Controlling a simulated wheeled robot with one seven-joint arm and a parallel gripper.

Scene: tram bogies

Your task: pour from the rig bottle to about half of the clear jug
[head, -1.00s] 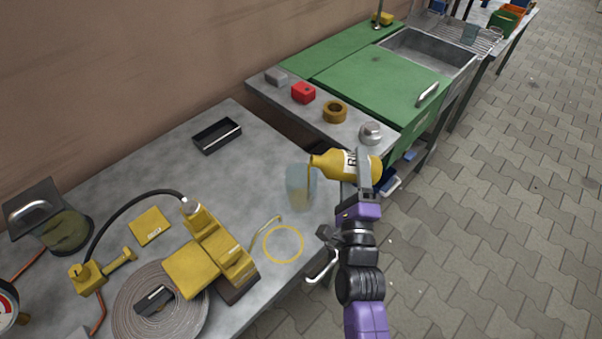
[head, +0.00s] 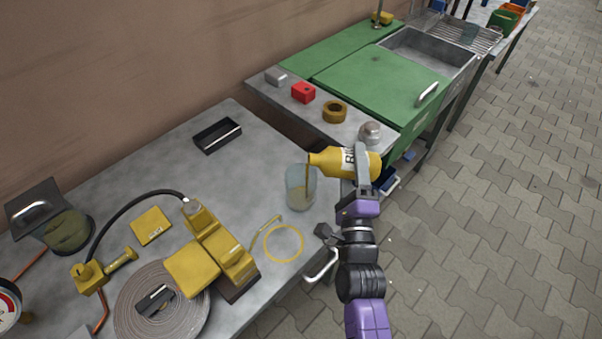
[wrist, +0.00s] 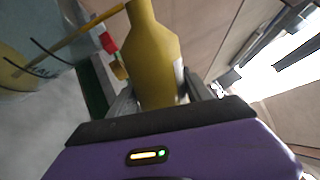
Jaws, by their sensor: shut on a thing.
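The rig bottle (head: 330,160), yellow with a white label, lies nearly level in my gripper (head: 362,165), its neck pointing left over the jug's rim. My gripper is shut on the bottle's body; the jaws also show beside it in the wrist view (wrist: 160,100). The clear jug (head: 292,183) stands upright on the bench below the bottle's mouth. A thin yellowish stream (wrist: 75,40) runs from the mouth into the jug. Some yellowish liquid shows low in the jug; its exact level is hard to read.
A yellow ring (head: 283,243) marks the bench in front of the jug. A yellow tool (head: 222,250) and a coiled hose (head: 160,305) lie to the left. A black tray (head: 217,135) is behind. A side shelf holds a red block (head: 303,92) and a tape roll (head: 334,111).

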